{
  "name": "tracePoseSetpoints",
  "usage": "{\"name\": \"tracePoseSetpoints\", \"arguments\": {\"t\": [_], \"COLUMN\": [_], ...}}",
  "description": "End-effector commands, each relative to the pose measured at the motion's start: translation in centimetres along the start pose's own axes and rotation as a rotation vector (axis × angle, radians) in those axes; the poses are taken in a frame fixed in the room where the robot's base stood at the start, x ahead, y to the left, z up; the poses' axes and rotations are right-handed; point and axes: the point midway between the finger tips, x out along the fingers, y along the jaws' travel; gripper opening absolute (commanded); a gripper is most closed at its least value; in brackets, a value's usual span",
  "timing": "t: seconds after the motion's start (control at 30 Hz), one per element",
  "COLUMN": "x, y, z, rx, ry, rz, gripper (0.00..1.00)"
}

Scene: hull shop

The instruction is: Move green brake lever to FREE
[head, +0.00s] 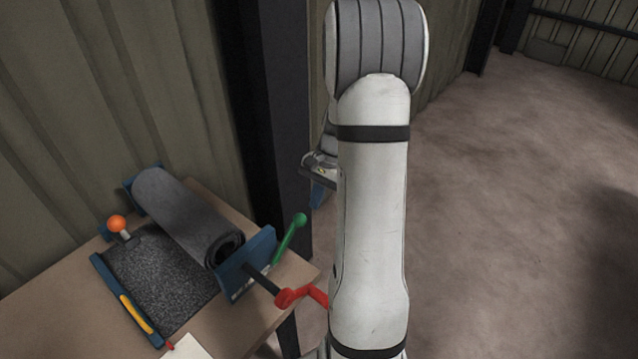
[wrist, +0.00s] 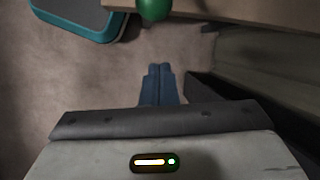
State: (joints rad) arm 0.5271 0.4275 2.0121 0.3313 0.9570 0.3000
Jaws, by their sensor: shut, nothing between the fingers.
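The green brake lever (head: 287,240) stands tilted up to the right beside the blue end bracket of the roll stand, its round knob at the top. In the wrist view the green knob (wrist: 153,8) shows at the top edge, apart from my fingers. My gripper (wrist: 159,68) has its blue fingers shut together and empty, pointing toward the floor side of the bench. In the head view my gripper (head: 319,195) is partly hidden behind my arm, above and right of the knob. No FREE mark can be read.
The bench (head: 235,335) carries a dark roll (head: 185,215), a red crank (head: 290,297), an orange knob (head: 117,223), a yellow handle (head: 136,313) and a white sheet (head: 190,347). A dark post (head: 270,110) stands behind. A teal-edged object (wrist: 75,30) lies upper left in the wrist view.

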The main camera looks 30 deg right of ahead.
Motion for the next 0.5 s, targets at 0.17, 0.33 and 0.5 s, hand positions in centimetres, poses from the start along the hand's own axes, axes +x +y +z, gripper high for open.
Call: {"name": "tracePoseSetpoints", "arguments": {"t": [0.17, 0.33, 0.5], "x": [2.7, 1.8, 1.6], "y": [-0.1, -0.1, 0.0], "z": [0.6, 2.9, 3.8], "rx": [-0.001, -0.002, -0.001], "ry": [0.000, 0.002, 0.000], "rz": [0.001, 0.001, 0.001], "gripper": [0.00, 0.00, 0.00]}}
